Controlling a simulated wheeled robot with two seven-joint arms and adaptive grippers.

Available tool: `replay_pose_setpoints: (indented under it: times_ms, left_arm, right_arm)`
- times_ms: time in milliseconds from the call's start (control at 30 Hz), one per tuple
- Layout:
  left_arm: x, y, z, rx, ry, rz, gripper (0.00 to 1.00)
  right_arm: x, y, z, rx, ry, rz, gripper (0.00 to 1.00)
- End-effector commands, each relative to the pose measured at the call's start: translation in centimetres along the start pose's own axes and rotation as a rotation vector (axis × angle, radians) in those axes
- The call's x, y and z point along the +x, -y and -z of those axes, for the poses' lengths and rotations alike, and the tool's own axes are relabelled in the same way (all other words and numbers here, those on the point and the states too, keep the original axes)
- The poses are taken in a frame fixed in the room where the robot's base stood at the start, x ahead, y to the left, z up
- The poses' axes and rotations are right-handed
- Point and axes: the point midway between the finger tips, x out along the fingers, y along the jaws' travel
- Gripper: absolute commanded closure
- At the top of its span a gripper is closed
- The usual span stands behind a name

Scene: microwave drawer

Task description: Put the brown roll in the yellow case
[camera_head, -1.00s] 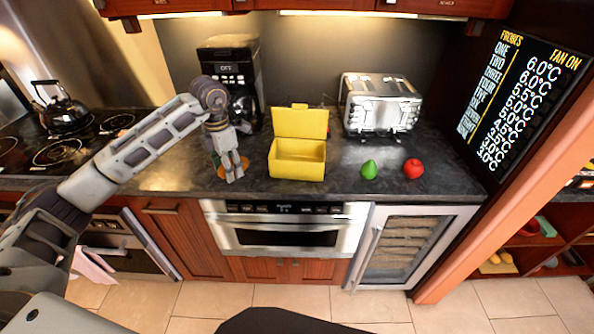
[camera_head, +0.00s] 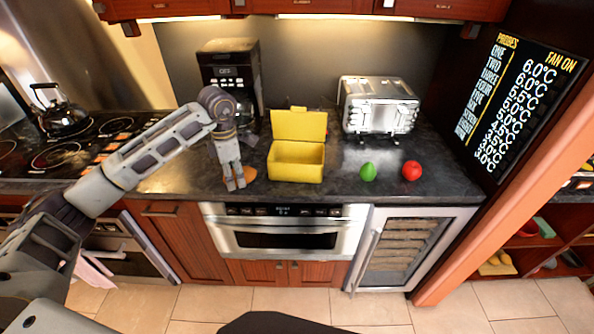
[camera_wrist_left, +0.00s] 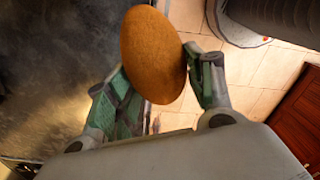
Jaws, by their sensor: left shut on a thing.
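The brown roll (camera_head: 249,174) shows at the right side of my left gripper (camera_head: 235,186), near the front edge of the counter. In the left wrist view the roll (camera_wrist_left: 153,52) is a smooth brown oval between the two fingers of my left gripper (camera_wrist_left: 162,88), which is shut on it. I cannot tell how far it is above the counter. The yellow case (camera_head: 296,166) stands just to the right of the gripper, with its lid raised at the back. Its inside floor is hard to see. My right gripper is not in view.
A black coffee maker (camera_head: 229,72) stands behind my left gripper. A silver toaster (camera_head: 378,104) is at the back right. A green fruit (camera_head: 368,172) and a red fruit (camera_head: 412,171) lie right of the case. A kettle (camera_head: 62,112) sits on the stove at left.

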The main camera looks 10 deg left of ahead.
Motion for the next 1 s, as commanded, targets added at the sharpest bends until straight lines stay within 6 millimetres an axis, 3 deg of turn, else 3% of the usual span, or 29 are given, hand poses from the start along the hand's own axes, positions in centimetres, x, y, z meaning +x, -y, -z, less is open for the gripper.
replay_pose_setpoints:
  times_ms: [533, 1000]
  left_arm:
    - [2.0, 1.1, -2.1, 0.472, 0.000, 0.002, 0.74]
    - [3.6, 2.2, -3.8, 0.877, 0.000, 0.003, 0.74]
  right_arm:
    - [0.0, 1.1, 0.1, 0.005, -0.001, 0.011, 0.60]
    - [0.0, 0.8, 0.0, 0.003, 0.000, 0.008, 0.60]
